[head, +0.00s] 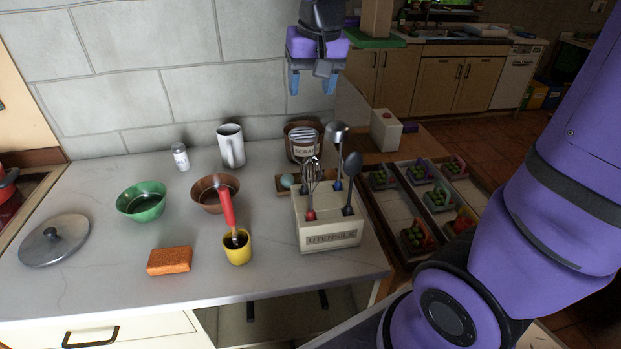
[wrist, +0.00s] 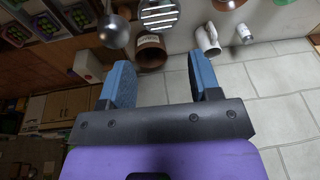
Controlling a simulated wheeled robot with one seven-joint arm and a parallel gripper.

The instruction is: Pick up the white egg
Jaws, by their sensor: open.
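A pale bluish-green, egg-like round thing (head: 287,181) sits in a small brown wooden tray (head: 282,193) on the counter, in the head view. The tray is partly hidden behind the utensils box. No clearly white egg shows in either view. My gripper (head: 312,86) is high above the back of the counter, near the wall, well above and slightly right of the round thing. Its blue fingers point down, apart and empty. In the wrist view the open fingers (wrist: 158,65) show with nothing between them, and I make out no egg.
The utensils box (head: 330,238), with whisk, ladle and spoon standing up, is just in front of the tray. A brown scrap pot (head: 304,150) stands behind it. Bowls (head: 141,202), a white mug (head: 231,146), a yellow cup (head: 238,254) and a sponge (head: 169,261) lie left.

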